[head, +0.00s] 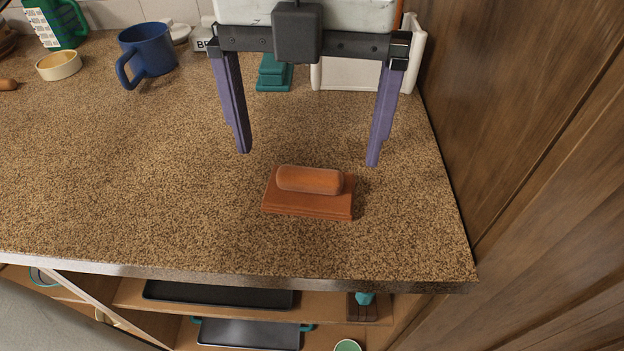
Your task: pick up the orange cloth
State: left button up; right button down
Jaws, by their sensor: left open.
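The orange cloth (283,204) lies on the speckled brown countertop, near its right end. It looks like a folded, flat rectangular stack with a rounded orange roll (309,180) on top. My left gripper (308,158) is above and behind it in the head view, with its two purple fingers spread wide and pointing down. One finger is left of the cloth and the other is right of it, both apart from it. Nothing is between the fingers. My right gripper does not show.
A blue mug (148,52), a small cream bowl (58,66) and a green grater-like item (55,22) stand at the back left. A teal stacked item (272,75) and a white container (345,76) are behind the gripper. A wooden panel (520,120) bounds the right; open shelves lie below the counter's front edge.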

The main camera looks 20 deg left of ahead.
aim_at(308, 177)
pick_arm(q)
notch_tip(308, 177, down, 7)
jog(key=shift+s+d+r, duration=0.1)
jog(key=shift+s, duration=0.05)
dwell(0.4)
jog(key=c, duration=0.8)
jog(key=shift+c, duration=0.2)
notch_tip(308, 177, up, 10)
jog(key=shift+p, duration=0.3)
